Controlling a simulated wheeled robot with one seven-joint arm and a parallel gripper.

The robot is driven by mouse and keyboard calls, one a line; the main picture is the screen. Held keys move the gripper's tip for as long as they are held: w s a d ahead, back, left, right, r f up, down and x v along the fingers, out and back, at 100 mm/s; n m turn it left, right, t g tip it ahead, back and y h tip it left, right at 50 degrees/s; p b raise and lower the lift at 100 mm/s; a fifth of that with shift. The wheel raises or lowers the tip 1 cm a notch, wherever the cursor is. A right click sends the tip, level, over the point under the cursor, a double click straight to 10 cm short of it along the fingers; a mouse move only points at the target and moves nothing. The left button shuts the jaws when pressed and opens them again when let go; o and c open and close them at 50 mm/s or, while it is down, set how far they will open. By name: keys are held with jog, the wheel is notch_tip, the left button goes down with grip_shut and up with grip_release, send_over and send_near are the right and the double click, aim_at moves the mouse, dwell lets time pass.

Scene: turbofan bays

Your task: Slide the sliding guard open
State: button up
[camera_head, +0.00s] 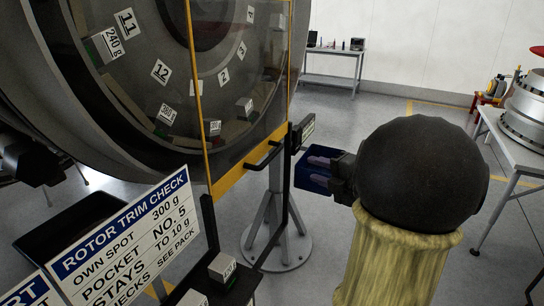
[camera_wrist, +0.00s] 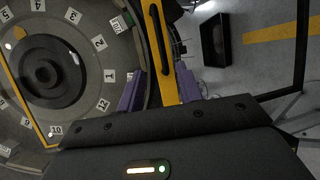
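The sliding guard is a clear panel in a yellow frame (camera_head: 205,110) standing in front of the numbered rotor face. Its black handle (camera_head: 264,157) sticks out low by the right frame post. In the wrist view the yellow post (camera_wrist: 166,75) runs down the middle, with the handle (camera_wrist: 157,35) along it. My gripper (camera_head: 317,170) is right of the handle in the head view, with a gap between them. Its two purple fingers are apart and empty. In the wrist view the fingers (camera_wrist: 160,92) appear on either side of the yellow post; the depth gap is unclear.
A rotor trim check sign (camera_head: 125,240) and a small stand with weights (camera_head: 222,267) are in front. A table (camera_head: 515,150) stands at right. Floor between is partly clear.

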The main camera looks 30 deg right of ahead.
aim_at(272, 153)
jog(key=p+x, duration=0.3)
jog(key=x, duration=1.4)
jog(key=shift+w+a, duration=0.1)
jog(key=shift+w, duration=0.15)
jog(key=shift+s, duration=0.1)
jog(key=shift+a, duration=0.1)
jog(key=shift+c, duration=0.9)
grip_shut()
